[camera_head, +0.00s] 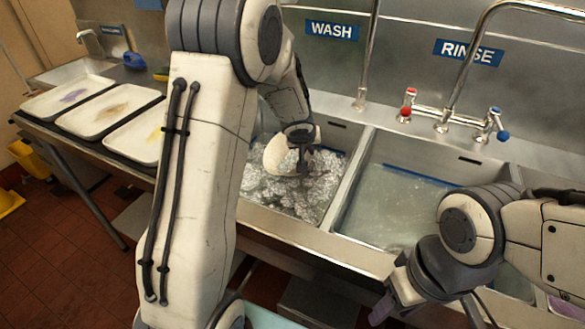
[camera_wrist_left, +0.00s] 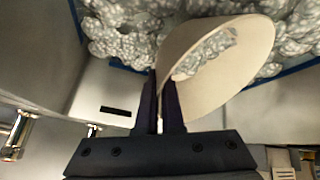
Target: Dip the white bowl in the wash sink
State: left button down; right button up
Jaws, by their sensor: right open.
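The white bowl (camera_head: 277,157) is tilted on its side at the surface of the suds in the wash sink (camera_head: 280,222), under the WASH sign. My left gripper (camera_head: 304,163) reaches down into this sink and is shut on the bowl's rim. In the left wrist view, the dark fingers (camera_wrist_left: 161,108) pinch the edge of the bowl (camera_wrist_left: 242,58), and its hollow side shows some foam. How deep its lower edge sits in the suds is hard to tell. My right gripper (camera_head: 396,296) is open and empty in front of the sinks, partly cut off by the frame.
The rinse sink (camera_head: 345,226) with clear water lies to the right, behind a metal divider. A tall faucet (camera_head: 462,70) with red and blue taps stands behind it. Several white trays (camera_head: 68,97) with food stains sit on the left counter. My left arm hides part of the counter.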

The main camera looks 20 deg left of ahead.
notch_tip(320, 180, up, 21)
jog(key=p, duration=2)
jog(key=shift+r+p, duration=0.2)
jog(key=shift+p, duration=0.15)
